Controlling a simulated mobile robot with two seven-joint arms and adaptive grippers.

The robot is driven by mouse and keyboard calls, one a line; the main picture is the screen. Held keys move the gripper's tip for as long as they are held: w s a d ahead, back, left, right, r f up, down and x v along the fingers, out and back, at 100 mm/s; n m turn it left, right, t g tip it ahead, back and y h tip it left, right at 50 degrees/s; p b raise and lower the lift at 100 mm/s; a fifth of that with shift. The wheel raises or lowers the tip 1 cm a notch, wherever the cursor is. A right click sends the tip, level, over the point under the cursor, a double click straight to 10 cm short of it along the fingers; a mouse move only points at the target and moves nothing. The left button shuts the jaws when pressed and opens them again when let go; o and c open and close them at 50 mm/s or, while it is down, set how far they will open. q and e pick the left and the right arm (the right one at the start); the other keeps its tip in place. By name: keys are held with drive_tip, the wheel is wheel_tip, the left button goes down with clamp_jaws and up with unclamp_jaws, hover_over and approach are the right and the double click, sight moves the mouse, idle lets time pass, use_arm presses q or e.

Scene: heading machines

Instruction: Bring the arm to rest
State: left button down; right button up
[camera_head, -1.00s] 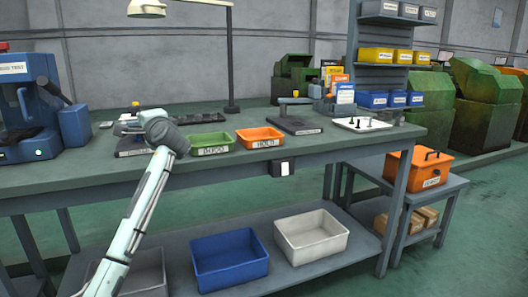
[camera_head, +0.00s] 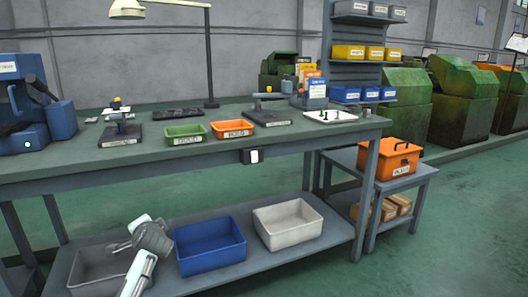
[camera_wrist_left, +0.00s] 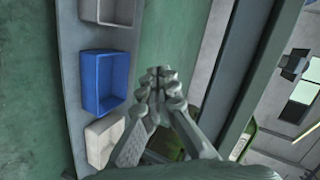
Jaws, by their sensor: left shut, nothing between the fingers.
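My left arm comes in at the bottom left of the head view, low in front of the bench. Its left gripper (camera_head: 120,246) shows in front of the grey bin on the lower shelf, with no object in it. In the left wrist view the gripper's fingers (camera_wrist_left: 160,78) are together and empty, over the green floor beside the shelf. My right gripper is in neither view.
The workbench (camera_head: 90,178) carries a green tray (camera_head: 185,139), an orange tray (camera_head: 232,134) and a lamp. The lower shelf holds a grey bin (camera_head: 90,283), a blue bin (camera_head: 210,265) and a white bin (camera_head: 288,241). Open floor lies at the right.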

use_arm(q)
drive_tip(key=s+d+f+n+g+h, duration=0.3)
drive_tip(key=s+f+g, duration=0.1)
drive_tip(key=s+f, duration=1.5)
drive_tip(key=s+d+f+n+g+h, duration=0.1)
drive_tip(key=s+f, duration=0.4)
drive_tip(key=s, duration=0.5)
drive_tip(key=s+d+f+n+g+h, duration=0.1)
drive_tip(key=s+d+f+n+g, duration=0.1)
drive_tip(key=s+f, duration=0.4)
drive_tip(key=s, duration=0.5)
drive_tip(key=shift+s+d+f+g+h, duration=0.2)
drive_tip(key=shift+s+g+h, duration=0.1)
drive_tip(key=shift+h, duration=0.1)
